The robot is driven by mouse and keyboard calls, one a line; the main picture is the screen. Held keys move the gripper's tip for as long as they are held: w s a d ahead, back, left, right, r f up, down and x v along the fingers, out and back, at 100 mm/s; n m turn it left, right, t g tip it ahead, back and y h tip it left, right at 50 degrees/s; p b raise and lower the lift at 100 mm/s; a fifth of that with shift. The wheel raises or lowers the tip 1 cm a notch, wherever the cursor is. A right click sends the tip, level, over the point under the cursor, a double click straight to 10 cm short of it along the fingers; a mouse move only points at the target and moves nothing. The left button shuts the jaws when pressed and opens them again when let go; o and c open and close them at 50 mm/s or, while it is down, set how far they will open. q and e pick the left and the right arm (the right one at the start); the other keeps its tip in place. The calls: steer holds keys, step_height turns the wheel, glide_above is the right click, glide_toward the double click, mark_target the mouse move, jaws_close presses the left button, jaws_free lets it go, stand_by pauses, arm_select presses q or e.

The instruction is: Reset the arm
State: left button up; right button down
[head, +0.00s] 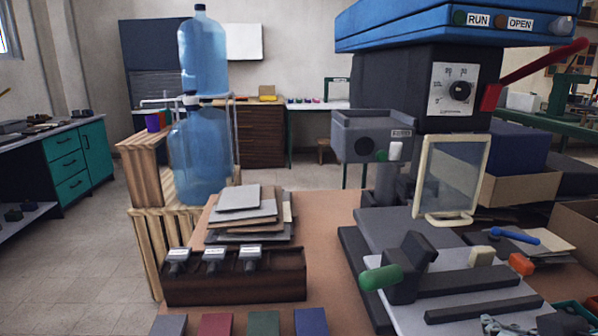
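Neither of my grippers shows in the head view, and no part of my arms can be seen. In front of me is a brown-topped workbench (328,240). At its right stands a dark machine (405,90) with a blue top (440,28) labelled RUN and OPEN. A red lever (530,72) sticks out from the machine's side, sloping up to the right. Below it is a grey fixture (400,235) with a green-handled clamp (381,277). A clear framed panel (451,180) stands upright behind the clamp.
A dark wooden block (235,288) holds several metal-topped tools. Behind it is a stack of grey sheets (247,215). Several coloured covers (263,325) lie at the near edge. Blue water bottles (200,155) stand at the left by wooden crates (150,190). Floor (90,260) is clear at left.

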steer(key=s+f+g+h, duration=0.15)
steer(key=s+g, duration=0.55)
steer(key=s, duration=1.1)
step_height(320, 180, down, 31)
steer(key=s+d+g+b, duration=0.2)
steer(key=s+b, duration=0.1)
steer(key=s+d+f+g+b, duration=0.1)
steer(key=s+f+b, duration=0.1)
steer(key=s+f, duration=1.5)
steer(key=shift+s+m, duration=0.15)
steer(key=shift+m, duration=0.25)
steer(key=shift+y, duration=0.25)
